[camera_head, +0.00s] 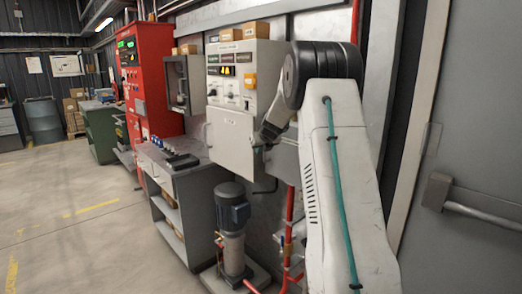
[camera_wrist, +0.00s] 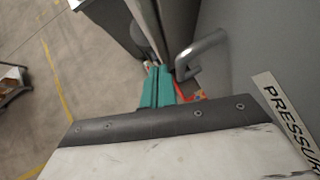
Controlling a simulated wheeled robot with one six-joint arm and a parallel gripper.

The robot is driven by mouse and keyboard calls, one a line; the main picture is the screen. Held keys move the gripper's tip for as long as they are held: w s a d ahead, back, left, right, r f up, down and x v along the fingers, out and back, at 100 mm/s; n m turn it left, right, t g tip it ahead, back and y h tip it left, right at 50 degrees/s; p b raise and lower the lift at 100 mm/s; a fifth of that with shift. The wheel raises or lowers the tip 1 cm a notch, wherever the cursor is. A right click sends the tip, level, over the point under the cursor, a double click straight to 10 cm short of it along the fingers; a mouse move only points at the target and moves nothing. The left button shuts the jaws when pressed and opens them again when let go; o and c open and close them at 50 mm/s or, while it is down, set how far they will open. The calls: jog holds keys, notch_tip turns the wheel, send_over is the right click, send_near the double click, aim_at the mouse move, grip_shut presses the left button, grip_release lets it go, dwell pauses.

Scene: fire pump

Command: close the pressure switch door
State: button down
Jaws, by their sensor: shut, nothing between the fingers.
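The pressure switch door (camera_head: 232,141) is a light grey panel that stands swung out below the control cabinet in the head view. In the wrist view a grey face with a label reading "PRESSU..." (camera_wrist: 287,118) fills the right side, and a bent metal handle (camera_wrist: 203,52) stands out from it. My gripper (camera_wrist: 160,88) has teal fingers, shut and empty, just left of the handle. I cannot tell whether they touch it. In the head view my gripper (camera_head: 262,147) is small and partly hidden beside the door's right part.
The control cabinet (camera_head: 241,75) with switches and lights is above the door. A grey workbench (camera_head: 180,178) is to the left, and a blue pump (camera_head: 232,212) stands below. Red pipes (camera_head: 288,235) run near my arm. The floor at left is open.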

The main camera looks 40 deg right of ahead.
jog(key=s+a+r, duration=0.2)
jog(key=a+r, duration=0.5)
jog(key=a, duration=0.4)
jog(key=shift+r, duration=0.1)
